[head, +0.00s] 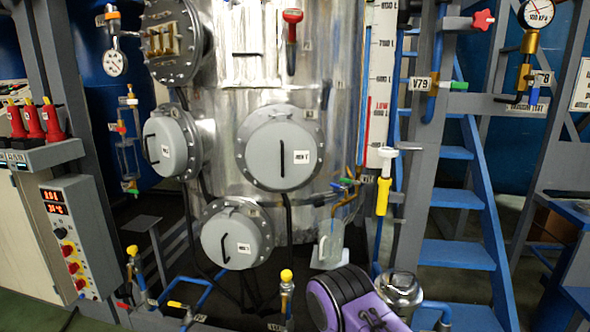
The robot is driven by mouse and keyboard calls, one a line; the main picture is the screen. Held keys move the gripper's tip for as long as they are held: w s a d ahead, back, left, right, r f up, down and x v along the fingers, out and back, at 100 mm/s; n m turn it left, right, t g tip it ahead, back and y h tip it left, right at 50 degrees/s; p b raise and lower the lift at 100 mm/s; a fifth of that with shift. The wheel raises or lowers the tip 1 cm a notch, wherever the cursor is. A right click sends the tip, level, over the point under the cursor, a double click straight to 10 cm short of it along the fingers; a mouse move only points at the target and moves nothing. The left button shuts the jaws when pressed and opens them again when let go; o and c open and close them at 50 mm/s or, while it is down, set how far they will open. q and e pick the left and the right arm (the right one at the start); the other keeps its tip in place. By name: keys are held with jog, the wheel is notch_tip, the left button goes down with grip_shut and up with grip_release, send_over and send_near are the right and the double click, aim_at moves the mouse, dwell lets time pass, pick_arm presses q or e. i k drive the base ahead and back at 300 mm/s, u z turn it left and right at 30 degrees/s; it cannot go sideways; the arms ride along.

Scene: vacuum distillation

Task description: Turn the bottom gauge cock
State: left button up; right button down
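A tall level gauge (379,80) with a white scale and a red column stands at the right side of the steel vessel. Near its bottom is a small brass cock with a green handle (346,181); small blue and red parts sit close by. Beside it a yellow and white fitting (384,182) points downward. I cannot tell from the view which cock is the named one. Neither gripper shows; a purple and black link of mine is at the bottom centre.
The steel vessel (225,100) carries several grey round hatches (285,172). A clear beaker (331,238) stands below the gauge. A steel pot (400,290), blue stairs (455,254) and a control box (72,235) are nearby. Yellow-topped valves (287,276) rise in front.

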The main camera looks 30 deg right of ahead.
aim_at(341, 179)
jog(key=u, duration=0.15)
jog(key=i, duration=0.85)
jog(key=z, duration=0.9)
jog(key=i, duration=0.55)
jog(key=z, duration=0.65)
